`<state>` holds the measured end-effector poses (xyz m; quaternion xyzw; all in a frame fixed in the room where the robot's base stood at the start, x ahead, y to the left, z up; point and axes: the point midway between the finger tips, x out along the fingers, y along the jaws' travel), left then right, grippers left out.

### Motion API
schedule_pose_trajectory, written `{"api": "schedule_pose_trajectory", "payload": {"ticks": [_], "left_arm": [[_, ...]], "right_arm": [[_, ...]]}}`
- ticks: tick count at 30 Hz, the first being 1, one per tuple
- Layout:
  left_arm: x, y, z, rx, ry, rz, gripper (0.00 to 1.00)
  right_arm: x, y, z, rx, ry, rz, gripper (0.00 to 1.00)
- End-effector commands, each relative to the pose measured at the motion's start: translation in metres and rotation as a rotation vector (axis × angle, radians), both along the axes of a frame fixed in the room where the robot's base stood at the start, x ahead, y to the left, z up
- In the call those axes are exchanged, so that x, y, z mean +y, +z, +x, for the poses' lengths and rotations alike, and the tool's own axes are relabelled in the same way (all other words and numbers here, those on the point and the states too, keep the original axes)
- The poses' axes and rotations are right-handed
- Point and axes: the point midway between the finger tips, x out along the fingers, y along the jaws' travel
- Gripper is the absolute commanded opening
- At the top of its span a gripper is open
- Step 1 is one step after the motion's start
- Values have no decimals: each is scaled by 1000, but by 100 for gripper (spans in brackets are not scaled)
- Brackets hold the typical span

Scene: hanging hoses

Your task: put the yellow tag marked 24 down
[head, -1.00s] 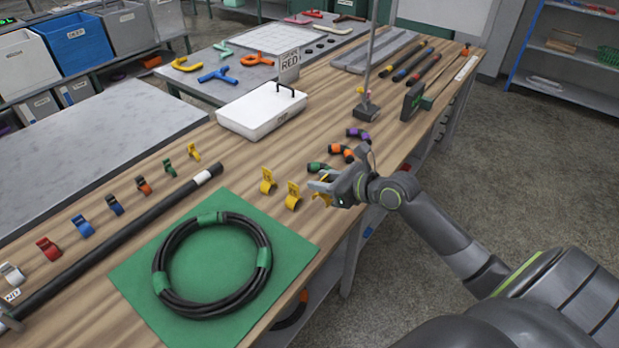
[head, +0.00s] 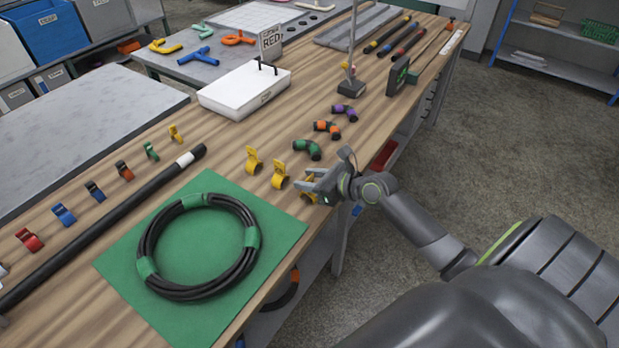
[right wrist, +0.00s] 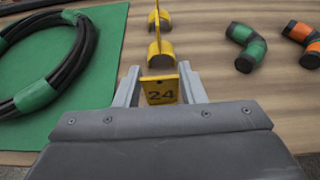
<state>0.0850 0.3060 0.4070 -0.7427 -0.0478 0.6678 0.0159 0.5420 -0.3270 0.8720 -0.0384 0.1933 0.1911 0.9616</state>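The yellow tag marked 24 (right wrist: 161,92) sits between the fingertips of my right gripper (right wrist: 160,84), number facing the wrist camera. The fingers lie close against both its sides. My left gripper is not in view.
A green mat (head: 125,268) with a coiled black hose (head: 152,247) lies left of the tags. Green (head: 307,149), orange (head: 327,129) and purple (head: 345,112) banded hose pieces lie behind the gripper. A white box (head: 244,93) stands farther back. The table edge is close on the right.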

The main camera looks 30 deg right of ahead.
Motion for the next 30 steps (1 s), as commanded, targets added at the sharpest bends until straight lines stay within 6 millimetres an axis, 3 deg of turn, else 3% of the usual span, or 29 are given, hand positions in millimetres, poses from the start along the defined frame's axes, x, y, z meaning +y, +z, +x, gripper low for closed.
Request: {"api": "schedule_pose_trajectory", "payload": {"ticks": [4, 14, 30], "left_arm": [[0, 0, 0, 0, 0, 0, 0], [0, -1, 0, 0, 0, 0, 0], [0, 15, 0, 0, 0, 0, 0]], "right_arm": [[0, 0, 0, 0, 0, -1, 53], [0, 4, 0, -1, 2, -1, 53], [-34, 41, -83, 3, 2, -5, 53]]}}
